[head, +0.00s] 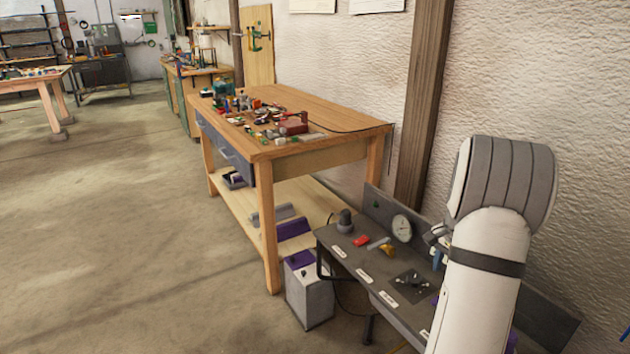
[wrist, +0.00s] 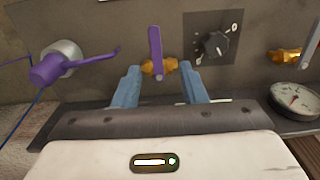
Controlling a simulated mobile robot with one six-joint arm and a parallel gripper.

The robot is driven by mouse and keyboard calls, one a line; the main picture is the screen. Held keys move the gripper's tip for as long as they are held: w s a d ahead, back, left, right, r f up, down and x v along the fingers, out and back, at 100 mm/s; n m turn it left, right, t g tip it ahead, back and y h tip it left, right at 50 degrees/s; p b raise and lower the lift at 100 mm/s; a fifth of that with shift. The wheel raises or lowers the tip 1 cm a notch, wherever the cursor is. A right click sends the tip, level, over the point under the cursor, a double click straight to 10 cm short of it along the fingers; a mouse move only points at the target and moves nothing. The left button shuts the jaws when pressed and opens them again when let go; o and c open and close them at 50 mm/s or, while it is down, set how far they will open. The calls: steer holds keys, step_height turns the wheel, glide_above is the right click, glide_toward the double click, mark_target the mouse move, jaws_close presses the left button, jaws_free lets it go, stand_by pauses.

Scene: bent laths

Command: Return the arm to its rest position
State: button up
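My gripper (wrist: 160,70) shows in the wrist view with its two blue fingers spread apart and nothing held between them. Beyond and between the fingertips is a brass valve with a purple lever (wrist: 155,45), set against a grey panel (wrist: 110,25); I cannot tell whether a finger touches it. In the head view my white arm (head: 485,260) reaches over the right end of a low grey bench (head: 345,262). Only a small blue bit of my gripper (head: 437,260) shows there, and the arm hides the rest.
A dial knob (wrist: 215,43), a purple-handled crank (wrist: 48,70), a round gauge (wrist: 294,99) and another brass valve (wrist: 283,56) surround my gripper. A wooden workbench (head: 345,110) with clutter stands behind the low bench. The floor on the left (head: 120,230) is clear.

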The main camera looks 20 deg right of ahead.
steer(key=s+a+r+n+t+p, duration=0.15)
steer(key=a+r+n+p, duration=0.5)
steer(key=a+r, duration=1.05)
steer(key=s+a+r+n+p, duration=0.2)
steer(key=s+a+n, duration=0.2)
steer(key=s+a, duration=0.3)
steer(key=s+a+r+n+t+p, duration=0.1)
steer(key=s+a+r+n+p, duration=0.2)
steer(key=s+a, duration=0.4)
steer(key=a+n, duration=0.1)
steer(key=a, duration=0.3)
steer(key=shift+s+r+n+p, duration=0.25)
steer(key=shift+r+n+p, duration=0.05)
steer(key=shift+n+p, duration=0.05)
steer(key=shift+a, duration=0.1)
